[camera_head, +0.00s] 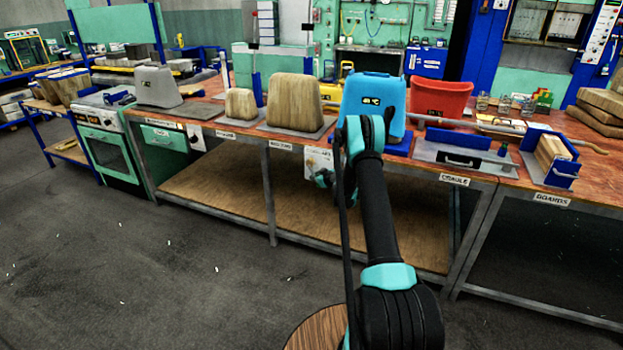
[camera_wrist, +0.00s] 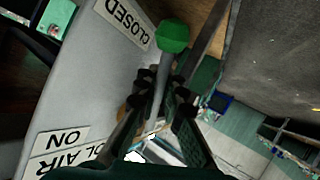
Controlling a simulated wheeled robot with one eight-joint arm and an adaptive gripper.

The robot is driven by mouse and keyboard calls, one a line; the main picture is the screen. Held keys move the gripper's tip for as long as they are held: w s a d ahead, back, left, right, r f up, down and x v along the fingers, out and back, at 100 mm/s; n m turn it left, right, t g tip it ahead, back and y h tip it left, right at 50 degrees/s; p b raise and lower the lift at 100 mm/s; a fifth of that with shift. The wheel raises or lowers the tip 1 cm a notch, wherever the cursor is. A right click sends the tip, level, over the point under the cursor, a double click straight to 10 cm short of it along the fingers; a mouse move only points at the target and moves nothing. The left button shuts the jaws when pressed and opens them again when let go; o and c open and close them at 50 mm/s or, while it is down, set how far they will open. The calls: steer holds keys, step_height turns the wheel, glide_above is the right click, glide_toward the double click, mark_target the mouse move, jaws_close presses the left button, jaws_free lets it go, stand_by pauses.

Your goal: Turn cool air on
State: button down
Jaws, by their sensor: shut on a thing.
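A grey lever (camera_wrist: 162,68) with a green knob (camera_wrist: 172,36) shows in the wrist view beside a pale panel (camera_wrist: 95,75). The panel carries a CLOSED label (camera_wrist: 124,20) near the knob and a partly covered COOL AIR ON label (camera_wrist: 62,148) at lower left. My gripper (camera_wrist: 160,100) is shut on the lever's shaft, below the knob in the picture. In the head view, my gripper (camera_head: 325,178) is small, under the bench top in front of a white panel (camera_head: 318,160). My arm hides part of that area, and the lever cannot be made out there.
The workbench (camera_head: 235,133) overhangs the panel, with a lower wooden shelf (camera_head: 225,185) below. A blue container (camera_head: 372,97), a red bin (camera_head: 440,97) and wooden blocks (camera_head: 294,100) stand on top. The floor (camera_head: 130,265) at left is open.

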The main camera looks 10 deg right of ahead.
steer(key=shift+s+d+r+n+g+h, duration=0.25)
steer(key=shift+d+r+n+g+h, duration=0.15)
steer(key=shift+g+h, duration=0.2)
steer(key=shift+s+d+r+n+g+h, duration=0.25)
steer(key=shift+r+n+g+h, duration=0.1)
steer(key=shift+g+h, duration=0.2)
steer(key=shift+s+d+r+n+g+h, duration=0.15)
steer(key=shift+d+r+n+g+h, duration=0.25)
steer(key=shift+r+g+h, duration=0.4)
steer(key=shift+s+d+r+n+g+h, duration=0.1)
steer(key=shift+r+n+g+h, duration=0.25)
steer(key=shift+h, duration=0.4)
steer(key=shift+d+r+n+g+h, duration=0.2)
steer(key=shift+r+g+h, duration=0.25)
steer(key=shift+h, duration=0.3)
steer(key=shift+s+d+r+n+g+h, duration=0.1)
steer(key=shift+r+n+g+h, duration=0.3)
steer(key=shift+h, duration=0.35)
steer(key=c, duration=1.9)
jaws_free()
steer(key=shift+a+r, duration=0.1)
steer(key=v, duration=1.2)
